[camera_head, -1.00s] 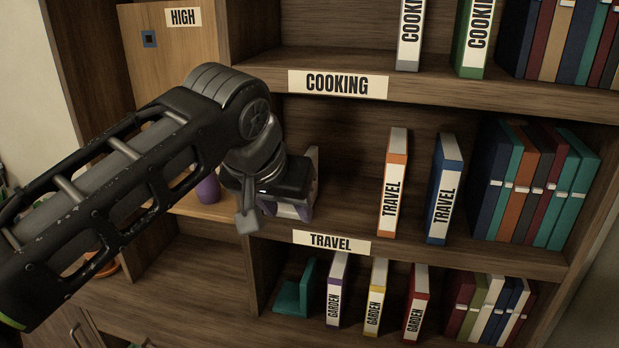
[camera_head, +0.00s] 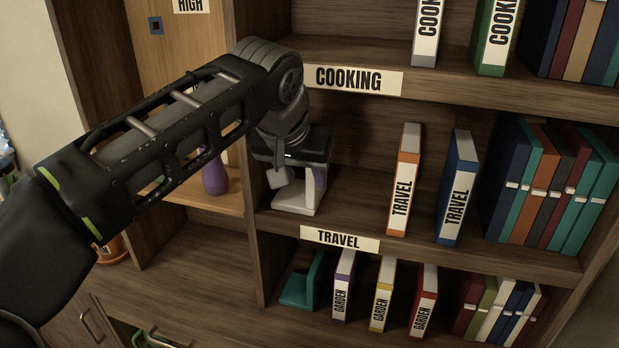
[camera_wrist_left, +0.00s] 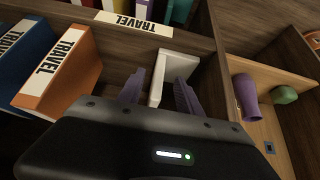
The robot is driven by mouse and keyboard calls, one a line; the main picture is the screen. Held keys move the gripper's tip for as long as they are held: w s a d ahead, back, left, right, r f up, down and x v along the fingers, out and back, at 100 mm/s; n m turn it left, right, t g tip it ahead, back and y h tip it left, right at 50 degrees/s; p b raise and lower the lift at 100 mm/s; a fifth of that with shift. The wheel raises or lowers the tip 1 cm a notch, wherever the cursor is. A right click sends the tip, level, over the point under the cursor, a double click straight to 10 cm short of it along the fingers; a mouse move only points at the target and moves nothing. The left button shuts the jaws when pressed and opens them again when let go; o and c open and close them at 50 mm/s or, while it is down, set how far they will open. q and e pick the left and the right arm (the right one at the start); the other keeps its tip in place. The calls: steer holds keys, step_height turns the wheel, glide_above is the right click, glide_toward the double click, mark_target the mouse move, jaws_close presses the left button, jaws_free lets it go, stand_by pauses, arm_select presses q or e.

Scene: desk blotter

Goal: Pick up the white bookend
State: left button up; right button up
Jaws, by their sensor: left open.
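The white bookend (camera_head: 296,200) stands at the left end of the TRAVEL shelf (camera_head: 350,217). It is L-shaped, with a flat base and an upright plate. My left gripper (camera_head: 302,180) is over it in the head view, and the gripper body hides the top of the plate. In the left wrist view the bookend (camera_wrist_left: 180,66) lies ahead of my left gripper (camera_wrist_left: 160,92). The two purple fingers are apart, with the plate between them, and I see gaps beside it. I cannot tell whether either finger touches it. My right gripper is not in view.
An orange TRAVEL book (camera_head: 404,180) and a blue one (camera_head: 458,188) stand to the right, with clear shelf between. The COOKING shelf (camera_head: 480,88) is above. A purple vase (camera_head: 215,178) stands in the compartment to the left.

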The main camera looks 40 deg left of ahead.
arm_select(q)
steer(key=w, duration=0.1)
steer(key=w+a, duration=0.1)
steer(key=w, duration=0.1)
steer(key=w+p, duration=0.1)
steer(key=shift+w+a, duration=0.15)
steer(key=shift+a, duration=0.1)
steer(key=shift+w+a, duration=0.1)
steer(key=shift+w, duration=0.3)
glide_above(302, 197)
steer(key=w+d, duration=0.2)
step_height(302, 197, down, 4)
steer(key=shift+w+f+p, duration=0.15)
steer(key=shift+p, duration=0.2)
jaws_close()
stand_by(1.0)
